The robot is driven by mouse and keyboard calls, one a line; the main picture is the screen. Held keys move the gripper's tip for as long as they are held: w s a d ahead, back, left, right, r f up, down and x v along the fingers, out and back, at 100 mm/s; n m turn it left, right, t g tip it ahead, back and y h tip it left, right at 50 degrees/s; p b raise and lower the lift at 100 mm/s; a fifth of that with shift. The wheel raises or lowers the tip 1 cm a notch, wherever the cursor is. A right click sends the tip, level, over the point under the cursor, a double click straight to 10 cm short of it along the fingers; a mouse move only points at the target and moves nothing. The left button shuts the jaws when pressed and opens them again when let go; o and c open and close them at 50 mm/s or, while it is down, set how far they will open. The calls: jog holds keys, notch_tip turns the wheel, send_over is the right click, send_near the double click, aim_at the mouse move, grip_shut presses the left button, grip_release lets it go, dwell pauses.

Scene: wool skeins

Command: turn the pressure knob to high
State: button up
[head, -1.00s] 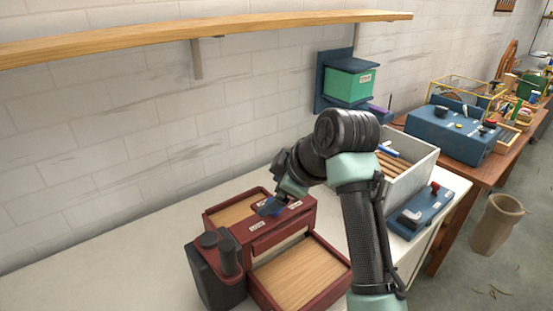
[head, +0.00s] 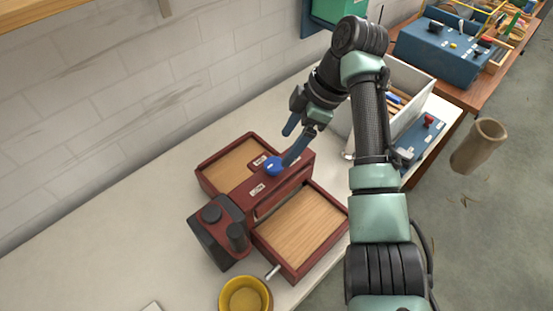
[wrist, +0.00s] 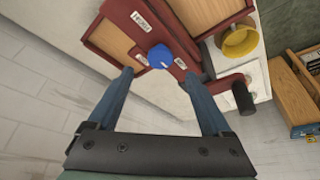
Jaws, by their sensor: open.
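The blue pressure knob (head: 273,166) sits on top of the dark red wooden machine (head: 235,200), between small white labels. In the wrist view the knob (wrist: 160,57) lies ahead of my fingertips, roughly midway between them. A pale label (wrist: 140,59) is left of it and another (wrist: 180,63) is right of it; their words are too small to read surely. My gripper (head: 291,141) is open above the machine, its blue fingers spread and holding nothing; the wrist view shows both fingers (wrist: 158,76). One finger appears close to the knob in the head view; contact cannot be told.
A dark grey part (head: 222,232) stands at the machine's front left, and a yellow bowl (head: 245,297) is in front. Right of the machine are a grey crate (head: 400,75) and a blue device with a red knob (head: 428,121).

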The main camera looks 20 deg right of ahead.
aim_at(275, 163)
jog(key=p+x, duration=0.1)
jog(key=x, duration=0.4)
jog(key=shift+s+a+f, duration=0.1)
jog(key=shift+f, duration=0.05)
jog(key=shift+a+f, duration=0.15)
jog(key=shift+f, duration=0.45)
grip_shut()
jog(key=shift+r, duration=0.1)
